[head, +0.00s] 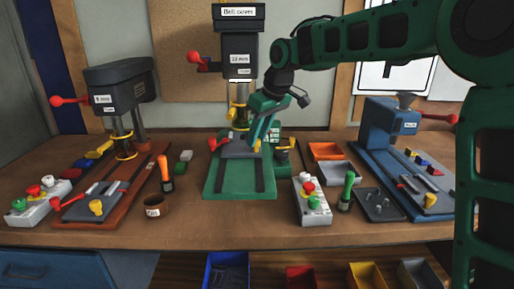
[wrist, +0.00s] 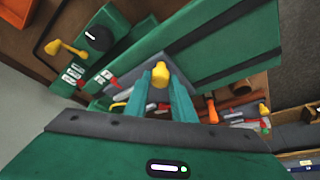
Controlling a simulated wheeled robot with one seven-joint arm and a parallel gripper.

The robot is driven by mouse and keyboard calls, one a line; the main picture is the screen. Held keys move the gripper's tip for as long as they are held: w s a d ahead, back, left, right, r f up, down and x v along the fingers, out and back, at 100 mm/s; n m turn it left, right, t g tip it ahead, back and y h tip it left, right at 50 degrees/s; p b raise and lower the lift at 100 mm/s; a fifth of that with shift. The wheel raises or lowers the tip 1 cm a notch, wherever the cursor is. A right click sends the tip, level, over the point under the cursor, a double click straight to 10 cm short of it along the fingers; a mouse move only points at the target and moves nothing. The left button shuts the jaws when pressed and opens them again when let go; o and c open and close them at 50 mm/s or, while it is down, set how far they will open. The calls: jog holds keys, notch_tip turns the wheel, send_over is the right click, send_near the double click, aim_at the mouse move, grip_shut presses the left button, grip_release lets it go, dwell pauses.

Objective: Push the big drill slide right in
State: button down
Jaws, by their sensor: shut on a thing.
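The big drill (head: 239,60) stands at the back middle, labelled "13 mm", with a "Bell cover" sign on top. Its green base (head: 211,185) has two dark grooves. The grey slide (head: 236,147) lies on the rear part of this base, under the chuck. The slide also shows in the wrist view (wrist: 140,67), partly hidden by my fingers. A yellow knob (wrist: 160,72) is at the slide's near side. My gripper (head: 257,138) reaches down to the slide's right front. In the wrist view its two green fingers (wrist: 161,82) are shut on the yellow knob.
A smaller drill (head: 122,90) with a red-brown base stands left. A blue machine (head: 390,127) stands right. A control box (head: 311,202) and a green-handled tool (head: 347,187) sit right of the green base. The base's front part is bare.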

jog(key=w, duration=0.3)
jog(key=shift+w+d, duration=0.2)
jog(key=shift+w, duration=0.15)
jog(key=shift+w+r, duration=0.1)
jog(key=shift+w, duration=0.2)
jog(key=c, duration=1.5)
grip_release()
jog(key=shift+w, duration=0.15)
jog(key=shift+s, duration=0.2)
jog(key=v, duration=1)
jog(key=shift+d+r, duration=0.1)
jog(key=shift+r, duration=0.15)
